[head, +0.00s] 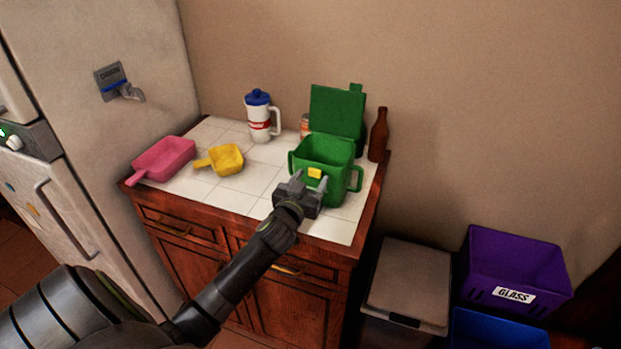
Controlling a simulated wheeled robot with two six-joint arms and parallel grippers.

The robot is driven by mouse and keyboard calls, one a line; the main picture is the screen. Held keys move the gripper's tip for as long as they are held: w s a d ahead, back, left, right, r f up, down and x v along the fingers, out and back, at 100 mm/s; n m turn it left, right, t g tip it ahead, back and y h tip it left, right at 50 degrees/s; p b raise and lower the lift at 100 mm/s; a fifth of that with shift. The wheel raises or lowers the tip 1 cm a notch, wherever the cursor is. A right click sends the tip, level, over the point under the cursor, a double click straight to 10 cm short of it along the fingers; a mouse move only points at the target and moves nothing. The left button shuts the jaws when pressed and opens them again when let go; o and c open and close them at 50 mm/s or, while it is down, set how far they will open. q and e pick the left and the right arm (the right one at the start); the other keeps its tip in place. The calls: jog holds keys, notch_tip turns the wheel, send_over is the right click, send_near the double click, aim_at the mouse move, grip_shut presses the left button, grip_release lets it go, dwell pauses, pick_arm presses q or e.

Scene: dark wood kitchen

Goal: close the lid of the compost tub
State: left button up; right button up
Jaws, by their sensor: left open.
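The green compost tub (335,184) stands on the tiled counter near its right end. Its lid (338,110) is open and stands upright at the back of the tub. The tub's inside shows as dark green, and a small yellow patch is on its front. My left gripper (301,186) is open and empty, at the front left of the tub. It covers part of the tub's front; I cannot tell whether it touches. My right gripper is out of view.
A white jug (260,118), a yellow scoop (225,160) and a pink dustpan (163,159) are on the left. A lidded bin (408,285) and purple crate (515,268) stand right of the counter.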

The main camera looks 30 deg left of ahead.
pick_arm(q)
jog(key=shift+w, duration=0.15)
grip_shut()
jog(key=shift+b, duration=0.45)
grip_release()
jog(key=shift+w, duration=0.1)
dwell(0.3)
